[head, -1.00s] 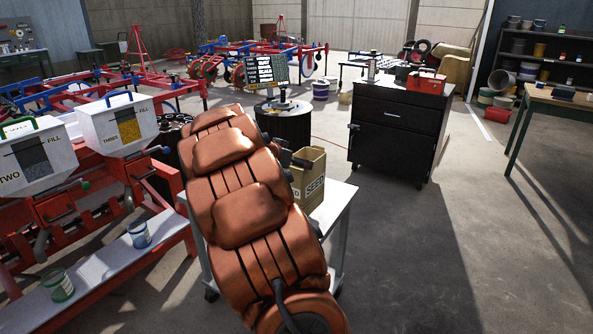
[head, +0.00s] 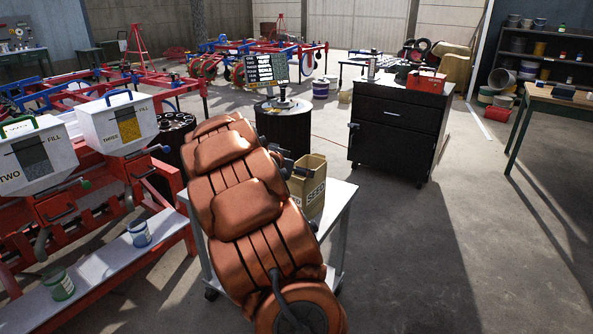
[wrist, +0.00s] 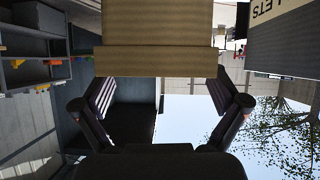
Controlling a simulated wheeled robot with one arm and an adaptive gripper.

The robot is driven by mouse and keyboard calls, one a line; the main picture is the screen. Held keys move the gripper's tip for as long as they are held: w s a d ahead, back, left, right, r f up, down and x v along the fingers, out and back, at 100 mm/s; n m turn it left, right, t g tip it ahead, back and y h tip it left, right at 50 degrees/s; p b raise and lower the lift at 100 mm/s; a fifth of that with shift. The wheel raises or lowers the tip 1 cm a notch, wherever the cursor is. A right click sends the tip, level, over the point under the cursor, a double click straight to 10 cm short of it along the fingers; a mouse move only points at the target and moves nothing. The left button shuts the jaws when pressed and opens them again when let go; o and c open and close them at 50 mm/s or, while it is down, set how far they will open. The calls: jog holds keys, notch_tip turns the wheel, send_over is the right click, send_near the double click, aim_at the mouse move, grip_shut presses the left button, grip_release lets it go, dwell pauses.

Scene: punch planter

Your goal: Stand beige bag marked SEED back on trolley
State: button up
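The beige bag marked SEED (head: 312,197) is upright over the right part of the white trolley top (head: 338,205). Its base looks at or just above the surface; I cannot tell if it touches. My gripper (head: 289,166) is at the bag's upper left, partly hidden behind my orange arm. In the wrist view the bag (wrist: 155,35) fills the top middle. The two fingers of my gripper (wrist: 160,92) are spread to about the bag's width, one at each side.
A red planter with white hoppers (head: 118,120) stands to the left of the trolley. A black drum (head: 285,125) stands behind it, and a black cabinet (head: 397,130) is to the right. The floor at the right front is clear.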

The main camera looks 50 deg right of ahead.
dwell(0.3)
jog(key=v, duration=1.2)
jog(key=shift+b, duration=0.4)
jog(key=s+a+f+n+g+y, duration=0.1)
jog(key=s+a+f+n+y, duration=0.3)
jog(key=s+a, duration=0.5)
jog(key=s+a+f+n+g+y, duration=0.1)
jog(key=s+a+f+n+y, duration=0.3)
jog(key=a, duration=1.5)
jog(key=s+a+f+n+y, duration=0.3)
jog(key=s+a+n, duration=0.6)
jog(key=s+a, duration=0.4)
jog(key=shift+s+a+f+g+y, duration=0.4)
jog(key=shift+s+f, duration=0.2)
jog(key=shift+s, duration=0.05)
